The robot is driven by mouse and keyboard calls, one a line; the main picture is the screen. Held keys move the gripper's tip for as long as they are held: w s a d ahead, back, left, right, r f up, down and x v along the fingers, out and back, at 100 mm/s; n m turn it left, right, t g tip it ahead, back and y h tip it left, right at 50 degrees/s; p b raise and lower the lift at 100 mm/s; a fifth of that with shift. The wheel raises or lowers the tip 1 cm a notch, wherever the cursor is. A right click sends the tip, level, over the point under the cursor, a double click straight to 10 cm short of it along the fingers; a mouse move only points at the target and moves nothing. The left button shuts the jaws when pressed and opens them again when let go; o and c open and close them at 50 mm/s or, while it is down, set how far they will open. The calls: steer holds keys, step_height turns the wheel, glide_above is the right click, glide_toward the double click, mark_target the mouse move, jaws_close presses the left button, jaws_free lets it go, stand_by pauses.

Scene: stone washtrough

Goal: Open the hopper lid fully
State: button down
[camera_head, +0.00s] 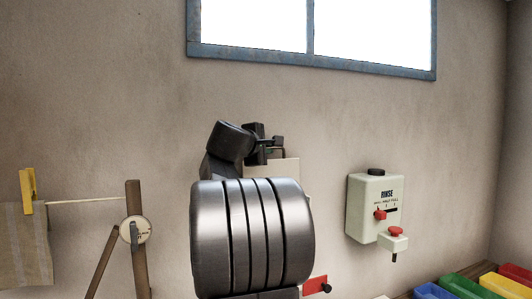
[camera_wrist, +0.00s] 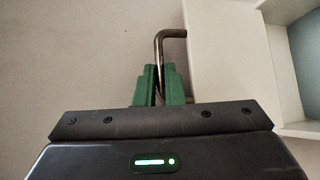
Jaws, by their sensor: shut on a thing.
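In the wrist view, the green fingers of my gripper (camera_wrist: 160,88) are shut on a bent metal handle (camera_wrist: 170,33). The handle runs up from between the fingers and bends right to a pale panel (camera_wrist: 220,60), which looks like the hopper lid. Right of the panel, part of a pale box interior (camera_wrist: 293,50) shows, likely the hopper. In the head view, a beige panel (camera_head: 287,168) shows just behind my arm. My gripper (camera_head: 272,146) is small and dark there, beside the panel's top. My arm hides most of the hopper, so the lid's angle cannot be told.
A pale rinse box (camera_head: 362,210) with red knobs hangs on the wall at right. Blue, green, yellow and red bins (camera_head: 470,287) stand at lower right. A wooden post (camera_head: 137,245) and a line with a hanging cloth (camera_head: 25,250) are at left. A window is above.

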steer(key=c, duration=1.8)
jaws_free()
steer(key=b+v, duration=0.3)
steer(key=v, duration=1)
steer(key=shift+s+a, duration=0.2)
steer(key=shift+s, duration=0.15)
steer(key=shift+r, duration=0.1)
